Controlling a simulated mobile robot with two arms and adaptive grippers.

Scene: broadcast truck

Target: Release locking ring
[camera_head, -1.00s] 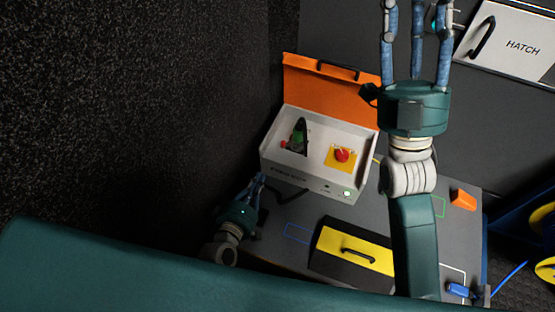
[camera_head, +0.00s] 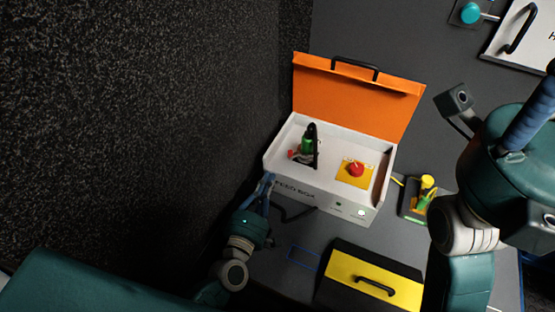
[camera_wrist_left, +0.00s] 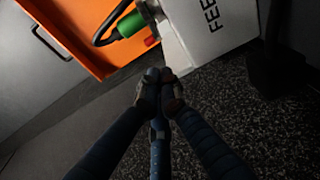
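The white feed box (camera_head: 320,197) stands on the table with its orange lid (camera_head: 355,95) open. Inside it at the left is a green connector (camera_head: 307,145) with a black cable and a small red part (camera_head: 292,154) beside it. The left wrist view also shows the green connector (camera_wrist_left: 131,24). No separate locking ring can be made out. My left gripper (camera_head: 270,180) is outside the box by its front left corner; its fingertips (camera_wrist_left: 162,76) are together, with nothing seen between them. My right gripper (camera_head: 530,120) is at the right edge, mostly cut off.
A red knob (camera_head: 356,169) on a yellow plate sits in the box. A yellow-topped case (camera_head: 375,283) lies in front, and a black holder with yellow and green items (camera_head: 420,200) stands to the right. A dark speckled wall (camera_head: 140,120) is close on the left.

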